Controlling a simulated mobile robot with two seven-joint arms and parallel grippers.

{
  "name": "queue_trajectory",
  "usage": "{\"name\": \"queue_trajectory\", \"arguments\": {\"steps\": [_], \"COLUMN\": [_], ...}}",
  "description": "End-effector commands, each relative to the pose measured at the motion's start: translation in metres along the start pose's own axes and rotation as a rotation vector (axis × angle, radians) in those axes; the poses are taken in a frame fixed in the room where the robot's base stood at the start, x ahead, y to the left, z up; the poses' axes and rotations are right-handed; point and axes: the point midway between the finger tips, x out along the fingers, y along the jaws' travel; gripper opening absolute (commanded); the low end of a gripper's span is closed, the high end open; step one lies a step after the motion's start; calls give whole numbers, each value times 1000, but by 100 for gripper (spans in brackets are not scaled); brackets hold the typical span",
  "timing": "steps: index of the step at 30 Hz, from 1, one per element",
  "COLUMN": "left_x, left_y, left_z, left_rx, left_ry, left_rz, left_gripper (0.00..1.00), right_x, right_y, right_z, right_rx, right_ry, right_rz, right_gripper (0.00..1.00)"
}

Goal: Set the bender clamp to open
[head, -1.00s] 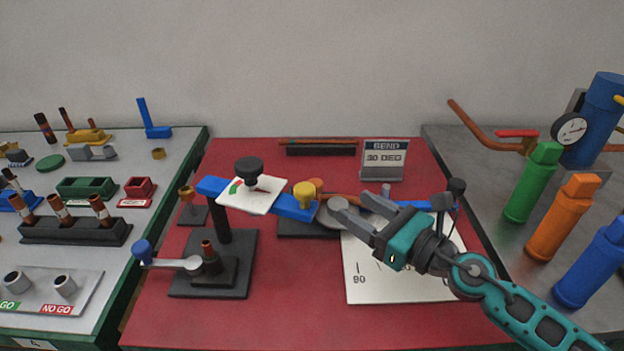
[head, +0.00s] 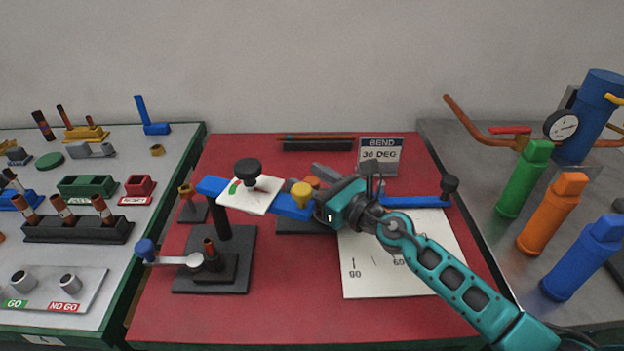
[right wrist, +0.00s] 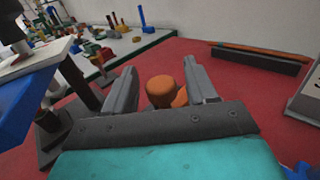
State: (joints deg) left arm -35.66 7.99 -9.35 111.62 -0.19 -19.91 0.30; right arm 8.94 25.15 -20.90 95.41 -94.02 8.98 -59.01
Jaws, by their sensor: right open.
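The bender stands on the red mat, with a blue bar carrying a yellow knob (head: 301,193) and a white plate (head: 262,197) with a black knob (head: 247,170) and green and red marks. I cannot tell which part is the clamp. My right gripper (head: 318,178) is open over the bender's middle and hides much of it. In the right wrist view, an orange round-topped piece (right wrist: 160,88) shows between the spread fingers (right wrist: 158,92). I cannot tell whether they touch it. My left gripper is not in view.
A white angle sheet (head: 390,275) lies under my right arm. A "BEND 30 DEG" sign (head: 380,155) and a dark rack (head: 318,145) stand behind. A blue-handled crank (head: 146,250) is at left. Green, orange and blue bottles (head: 556,210) stand at right. The front mat is clear.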

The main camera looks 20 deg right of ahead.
Motion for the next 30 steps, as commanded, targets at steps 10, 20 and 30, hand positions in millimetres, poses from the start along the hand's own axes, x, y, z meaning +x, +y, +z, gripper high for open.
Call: {"name": "queue_trajectory", "arguments": {"steps": [10, 20, 30], "left_x": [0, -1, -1], "left_y": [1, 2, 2], "left_z": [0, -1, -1], "left_rx": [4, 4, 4], "left_ry": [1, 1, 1], "left_rz": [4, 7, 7], "left_gripper": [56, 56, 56], "right_x": [0, -1, -1], "right_y": [0, 0, -1], "right_z": [0, 0, 0], "right_rx": [0, 0, 1], "right_ry": [0, 0, 1], "right_rz": [0, 0, 0], "right_gripper": [32, 0, 0]}}
